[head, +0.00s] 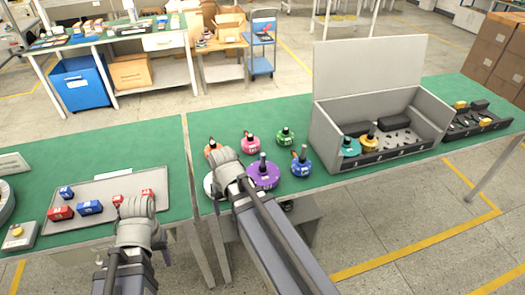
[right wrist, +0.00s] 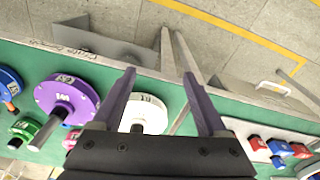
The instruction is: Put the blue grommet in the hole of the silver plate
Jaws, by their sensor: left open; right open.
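The likely blue grommet is a blue round piece (head: 301,165) with an upright post on the green table, right of a purple piece (head: 263,177). It shows at the left edge of the right wrist view (right wrist: 9,92). I cannot clearly identify a silver plate with a hole; a white disc (right wrist: 145,113) lies below my right gripper, mostly hidden in the head view. My right gripper (right wrist: 158,76) is open and empty, its fingers spread either side of that disc in the picture. My left gripper (head: 134,205) is open near the grey tray; its fingertips are hard to see.
Pink (head: 251,143), green (head: 285,136) and orange (head: 212,148) pieces stand behind. A grey open box (head: 388,161) holds teal and yellow pieces. A grey tray (head: 85,196) at left holds blue and red blocks. A dark rack (head: 478,120) stands far right.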

